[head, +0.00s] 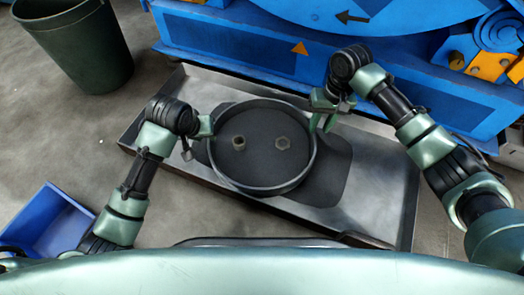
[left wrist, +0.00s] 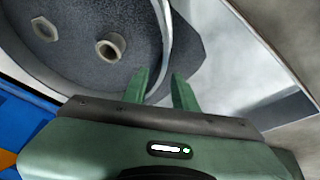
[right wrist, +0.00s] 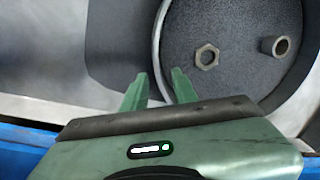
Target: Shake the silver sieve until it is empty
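The round silver sieve (head: 263,187) has a thin bright rim and a dark grey floor. My left gripper (head: 207,130) is at the sieve's left rim. In the left wrist view its fingers (left wrist: 163,85) stand apart on either side of the rim. My right gripper (head: 322,122) is at the right rim. In the right wrist view its fingers (right wrist: 159,85) also straddle the rim with a gap. The sieve looks about level; I cannot tell whether it touches the surface below.
A metal tray (head: 392,190) with a low edge lies under the sieve, with a dark shadow at the right. A blue machine (head: 240,45) stands behind. A dark green bin (head: 80,45) is at upper left. A blue crate (head: 48,222) is at lower left.

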